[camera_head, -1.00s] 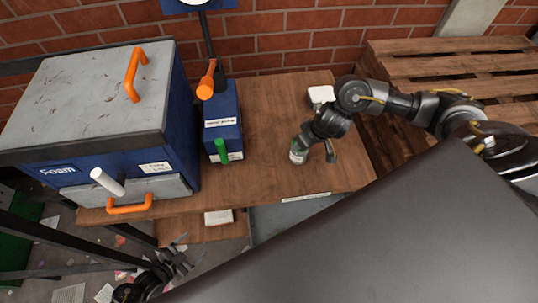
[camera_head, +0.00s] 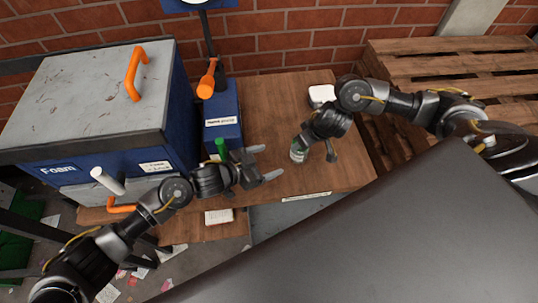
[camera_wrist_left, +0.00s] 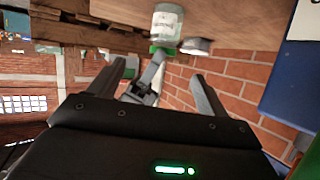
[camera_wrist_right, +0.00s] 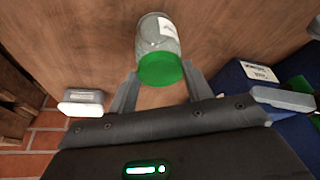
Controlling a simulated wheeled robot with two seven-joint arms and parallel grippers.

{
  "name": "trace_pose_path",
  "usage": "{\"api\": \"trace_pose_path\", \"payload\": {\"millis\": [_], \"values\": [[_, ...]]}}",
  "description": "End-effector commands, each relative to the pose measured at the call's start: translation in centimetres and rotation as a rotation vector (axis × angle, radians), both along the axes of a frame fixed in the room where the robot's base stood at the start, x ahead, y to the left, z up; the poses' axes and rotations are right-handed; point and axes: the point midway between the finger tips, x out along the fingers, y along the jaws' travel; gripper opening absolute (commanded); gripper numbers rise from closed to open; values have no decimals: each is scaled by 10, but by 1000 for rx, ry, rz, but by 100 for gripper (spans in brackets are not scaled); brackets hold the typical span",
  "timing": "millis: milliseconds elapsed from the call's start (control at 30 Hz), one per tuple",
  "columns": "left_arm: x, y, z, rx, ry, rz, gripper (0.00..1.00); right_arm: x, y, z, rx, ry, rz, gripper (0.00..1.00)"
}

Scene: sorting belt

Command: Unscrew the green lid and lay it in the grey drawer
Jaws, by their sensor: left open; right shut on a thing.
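A clear jar (camera_head: 297,153) with a white label stands on the wooden table in the head view. Its green lid (camera_wrist_right: 160,70) shows best in the right wrist view, on the jar's mouth. My right gripper (camera_wrist_right: 160,72) has its fingers on both sides of the lid, shut on it. My left gripper (camera_head: 272,162) is open and empty, left of the jar and apart from it; in the left wrist view the jar (camera_wrist_left: 167,27) shows beyond its fingers. A grey surface (camera_head: 285,213) below the table's front edge looks like the grey drawer, mostly hidden by a dark panel.
A blue box (camera_head: 222,128) with a green handle and an orange-handled lever stands behind my left gripper. A big blue Foam bin (camera_head: 60,170) stands at left. A white object (camera_head: 321,95) lies behind the jar. The wooden table (camera_head: 275,110) is clear behind the grippers.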

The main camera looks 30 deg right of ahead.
Motion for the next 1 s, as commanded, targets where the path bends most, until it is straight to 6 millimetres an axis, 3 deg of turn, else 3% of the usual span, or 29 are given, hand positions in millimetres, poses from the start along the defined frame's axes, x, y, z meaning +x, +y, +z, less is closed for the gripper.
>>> {"api": "trace_pose_path", "payload": {"millis": [200,467,800,1000], "values": [[4,-14,11,-10,48,58,77,0,0,0,1,1,0,29],[6,-28,5,-9,50,58,77,0,0,0,1,0,0,29],[15,-87,-19,-9,49,57,77,0,0,0,0,0,0,29],[19,-110,-30,-8,49,58,77,0,0,0,0,0,0,29]]}}
